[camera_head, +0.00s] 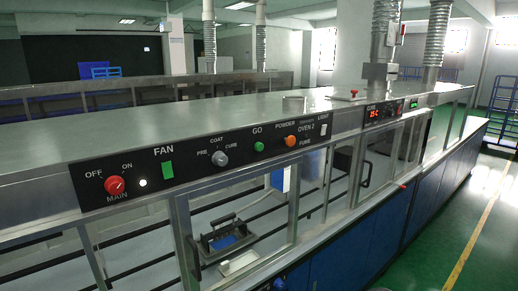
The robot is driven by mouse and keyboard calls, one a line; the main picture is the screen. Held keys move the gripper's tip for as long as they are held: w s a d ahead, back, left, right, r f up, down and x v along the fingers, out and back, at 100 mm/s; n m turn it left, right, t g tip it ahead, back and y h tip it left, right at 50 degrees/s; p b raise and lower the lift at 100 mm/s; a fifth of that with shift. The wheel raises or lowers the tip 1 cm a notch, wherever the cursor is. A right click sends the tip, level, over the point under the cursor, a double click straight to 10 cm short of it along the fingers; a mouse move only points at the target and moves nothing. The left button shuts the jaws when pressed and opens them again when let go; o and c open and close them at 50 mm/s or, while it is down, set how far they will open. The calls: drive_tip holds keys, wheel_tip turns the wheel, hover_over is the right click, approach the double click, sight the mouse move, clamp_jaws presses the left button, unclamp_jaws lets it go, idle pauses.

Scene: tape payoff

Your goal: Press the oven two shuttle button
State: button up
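The control panel (190,175) runs along the front upper edge of the steel oven line, with the label "OVEN 2" (313,127) near its right end. A round green button (259,146) sits under "GO", and a round orange button or knob (290,141) sits right of it under "POWDER". I read no "shuttle" label, so I cannot tell which control is the shuttle button. A blue knob (278,284) shows low on the front, and a small red button (402,187) sits on the lower ledge. My gripper is not in view.
The panel also has a red main knob (115,185), green fan switch (167,170), grey selector (220,158) and white light switch (323,128). Behind glass lies a dark handled frame (228,238). Green floor (460,225) is open at right.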

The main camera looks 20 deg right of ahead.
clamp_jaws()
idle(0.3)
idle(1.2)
